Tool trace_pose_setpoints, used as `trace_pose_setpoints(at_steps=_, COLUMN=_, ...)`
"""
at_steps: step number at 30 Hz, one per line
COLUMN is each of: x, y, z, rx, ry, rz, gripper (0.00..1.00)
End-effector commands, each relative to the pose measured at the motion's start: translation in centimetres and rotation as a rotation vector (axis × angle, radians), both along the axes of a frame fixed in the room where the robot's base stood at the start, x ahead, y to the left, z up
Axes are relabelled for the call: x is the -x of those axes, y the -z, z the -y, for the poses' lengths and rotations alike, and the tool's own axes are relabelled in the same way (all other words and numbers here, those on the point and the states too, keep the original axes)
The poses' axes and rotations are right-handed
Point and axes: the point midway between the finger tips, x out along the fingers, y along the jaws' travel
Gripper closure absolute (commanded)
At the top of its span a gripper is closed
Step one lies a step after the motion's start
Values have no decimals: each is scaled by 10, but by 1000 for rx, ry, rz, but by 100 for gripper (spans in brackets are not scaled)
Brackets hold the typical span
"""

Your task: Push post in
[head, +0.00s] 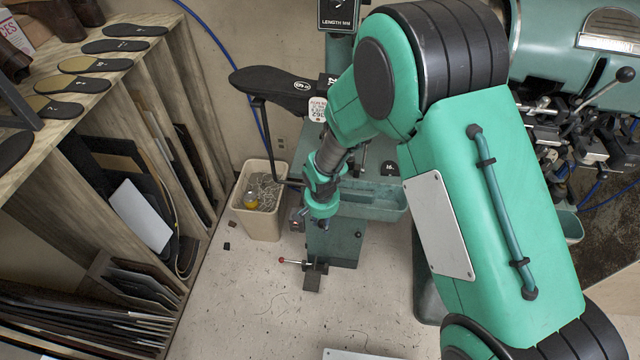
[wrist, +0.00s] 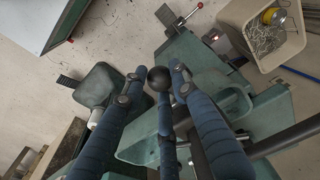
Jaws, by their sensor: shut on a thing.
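A round black knob (wrist: 158,78) shows between the fingertips of my gripper (wrist: 159,70) in the wrist view. I take the knob to be the end of the post, but I cannot tell for sure. In the head view my gripper (head: 315,218) points down in front of the teal machine's pedestal (head: 335,245). There the knob is too small and too covered to make out. How far the post sits in is hidden.
A beige bin (head: 259,223) of scrap stands left of the pedestal. A red-tipped lever (head: 290,261) sticks out low from the pedestal. A teal tray (head: 372,206) lies behind and to the right. A wooden rack (head: 140,170) of soles fills the left. The floor in front is open.

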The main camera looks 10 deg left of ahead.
Motion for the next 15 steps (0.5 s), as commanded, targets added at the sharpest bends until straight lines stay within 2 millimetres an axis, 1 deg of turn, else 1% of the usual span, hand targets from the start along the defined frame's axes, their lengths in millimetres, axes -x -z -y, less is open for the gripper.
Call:
trace_pose_setpoints(at_steps=1, x=-4, y=0, z=-1, rx=-2, ry=-2, rz=3, gripper=100)
trace_pose_setpoints(at_steps=15, x=-25, y=-1, z=-2, rx=-2, ry=-3, rz=3, gripper=100)
